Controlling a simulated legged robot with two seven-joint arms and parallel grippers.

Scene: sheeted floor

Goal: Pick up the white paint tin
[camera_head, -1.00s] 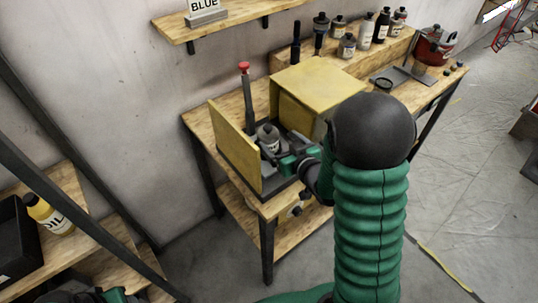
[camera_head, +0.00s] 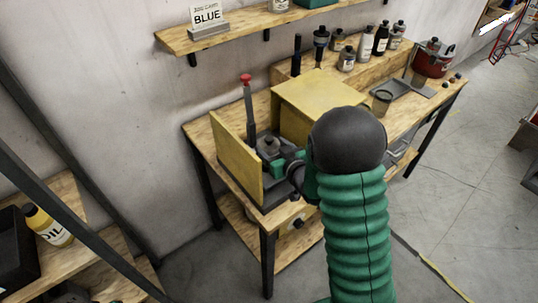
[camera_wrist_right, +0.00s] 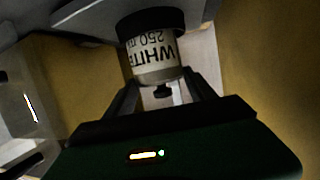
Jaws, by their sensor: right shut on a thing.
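The white paint tin (camera_head: 268,146) stands upright in the head view, inside the yellow-sided machine on the workbench. In the right wrist view the tin (camera_wrist_right: 152,52) shows its label reading WHITE and 250, with a dark band above the label. My right gripper (camera_head: 275,162) reaches into the machine from the right and is shut on the tin. Its dark fingers (camera_wrist_right: 162,92) show below the tin in the wrist view. My own arm hides part of the machine's right side. My left gripper cannot be made out in the head view.
The machine has a yellow panel (camera_head: 237,158) left of the tin and a yellow box (camera_head: 318,98) behind it. A red-topped lever (camera_head: 246,79) stands at its back left. Several bottles, a beige cup (camera_head: 381,102) and a red pot (camera_head: 432,60) stand farther along the bench.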

